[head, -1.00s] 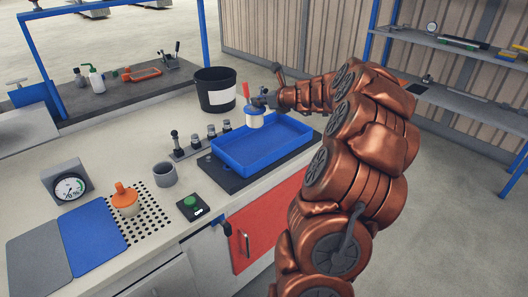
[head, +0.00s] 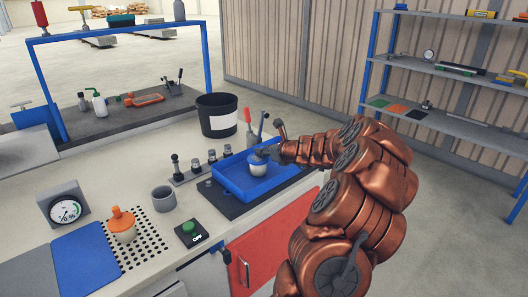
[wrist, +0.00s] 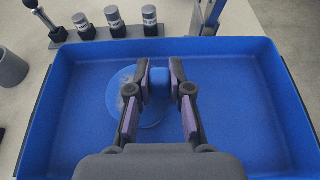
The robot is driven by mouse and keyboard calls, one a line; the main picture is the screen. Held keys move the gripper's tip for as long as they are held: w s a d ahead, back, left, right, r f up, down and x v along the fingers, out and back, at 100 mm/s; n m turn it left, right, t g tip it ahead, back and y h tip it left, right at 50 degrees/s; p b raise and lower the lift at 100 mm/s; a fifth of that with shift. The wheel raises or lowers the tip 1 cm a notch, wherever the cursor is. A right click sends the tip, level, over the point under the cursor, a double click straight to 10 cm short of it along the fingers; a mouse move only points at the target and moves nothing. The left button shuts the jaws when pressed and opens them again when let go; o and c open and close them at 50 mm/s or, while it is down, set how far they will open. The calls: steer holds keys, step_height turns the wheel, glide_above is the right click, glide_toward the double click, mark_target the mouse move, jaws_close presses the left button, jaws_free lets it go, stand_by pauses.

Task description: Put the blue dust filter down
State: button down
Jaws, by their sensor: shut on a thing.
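The blue dust filter (head: 257,167) has a pale body and a blue top; its knob (wrist: 160,84) and round blue lid show in the wrist view. My gripper (head: 262,154) is shut on the knob from above. In the wrist view, its two fingers (wrist: 160,88) press on either side of it. The filter is upright, low inside the blue tray (head: 232,184), left of the middle of the tray in the wrist view (wrist: 268,115). I cannot tell whether its base touches the tray floor.
A black bin (head: 217,120) is farther back. A grey cup (head: 163,198), a green button box (head: 190,231) and an orange-topped filter (head: 122,224) on a perforated plate lie to the left. The tray's right side is clear.

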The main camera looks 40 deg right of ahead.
steer(key=c, duration=1.1)
jaws_free()
steer(key=shift+r, duration=0.1)
